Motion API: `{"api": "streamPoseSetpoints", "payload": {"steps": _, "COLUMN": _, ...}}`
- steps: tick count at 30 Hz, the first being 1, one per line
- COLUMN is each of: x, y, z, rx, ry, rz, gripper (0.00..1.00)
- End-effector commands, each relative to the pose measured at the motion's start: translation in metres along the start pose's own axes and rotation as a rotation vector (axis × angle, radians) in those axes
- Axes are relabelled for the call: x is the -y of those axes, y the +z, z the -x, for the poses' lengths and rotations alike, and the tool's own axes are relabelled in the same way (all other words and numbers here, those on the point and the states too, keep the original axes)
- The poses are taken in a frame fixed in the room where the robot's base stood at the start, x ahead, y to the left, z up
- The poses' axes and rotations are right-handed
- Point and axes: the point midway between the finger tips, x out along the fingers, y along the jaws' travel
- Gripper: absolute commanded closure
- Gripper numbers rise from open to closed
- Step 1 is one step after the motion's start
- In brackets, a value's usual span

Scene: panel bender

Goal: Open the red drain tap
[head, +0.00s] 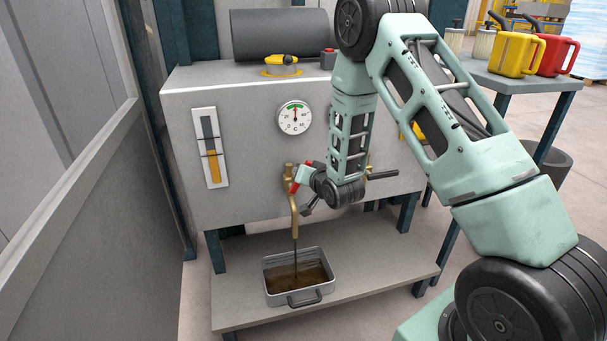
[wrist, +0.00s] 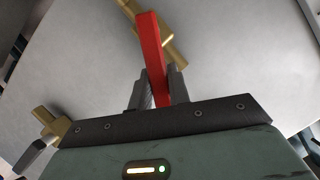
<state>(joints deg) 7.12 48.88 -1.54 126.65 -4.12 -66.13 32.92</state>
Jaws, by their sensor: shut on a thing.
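The red drain tap handle (wrist: 152,50) stands between my gripper's fingers in the wrist view, joined to a brass valve body (wrist: 166,38). My gripper (wrist: 158,88) is shut on the red handle. In the head view, the brass tap (head: 293,200) is on the front of the grey tank (head: 250,150), and a little of the red handle (head: 294,187) shows beside my gripper (head: 298,180). A dark stream (head: 296,262) runs from the spout into a metal tray (head: 300,298) holding brown liquid.
A second brass valve with a dark lever (head: 382,175) is on the tank to the right. A dial gauge (head: 294,118) and a sight gauge (head: 210,148) are above. The tray stands on a low shelf (head: 240,290). A grey wall (head: 70,200) is close on the left.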

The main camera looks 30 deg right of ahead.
Motion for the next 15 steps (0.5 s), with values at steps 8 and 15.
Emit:
{"api": "streamPoseSetpoints", "payload": {"steps": 8, "x": -0.0007, "y": 0.0009, "z": 0.0002, "rx": 0.001, "ry": 0.001, "rz": 0.000, "gripper": 1.00}}
{"api": "streamPoseSetpoints", "payload": {"steps": 15, "x": -0.0005, "y": 0.0005, "z": 0.0001, "rx": 0.001, "ry": 0.001, "rz": -0.001, "gripper": 0.60}}
